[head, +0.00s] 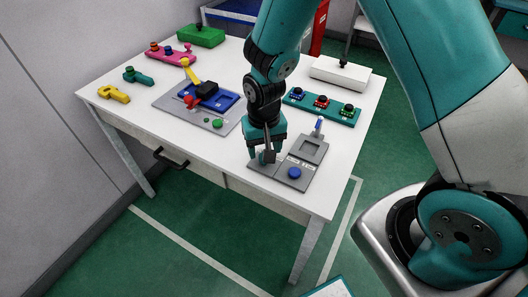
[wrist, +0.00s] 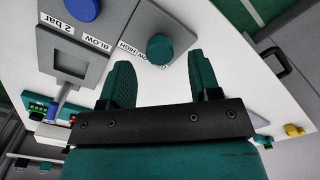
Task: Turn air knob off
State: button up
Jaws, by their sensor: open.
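A grey panel (head: 276,178) lies at the front right of the white table. The blue knob also shows in the head view (head: 294,173). Which knob is the air knob I cannot tell. My gripper (wrist: 158,66) is open and empty, pointing down over the panel's left part. The teal knob appears between its fingertips, with no clear contact. In the head view my gripper (head: 265,156) largely hides that knob.
A small lever with a blue tip (head: 319,124) stands at the panel's back. Behind are a teal button strip (head: 321,108) and a white box (head: 340,75). A grey board with a blue block (head: 218,104) stands to the left. A yellow piece (head: 114,94) lies near the left edge.

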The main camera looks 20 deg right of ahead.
jog(key=shift+f, duration=1.3)
jog(key=c, duration=0.9)
jog(key=shift+n, duration=0.4)
jog(key=n, duration=0.6)
jog(key=shift+w, duration=0.1)
jog(key=o, duration=0.9)
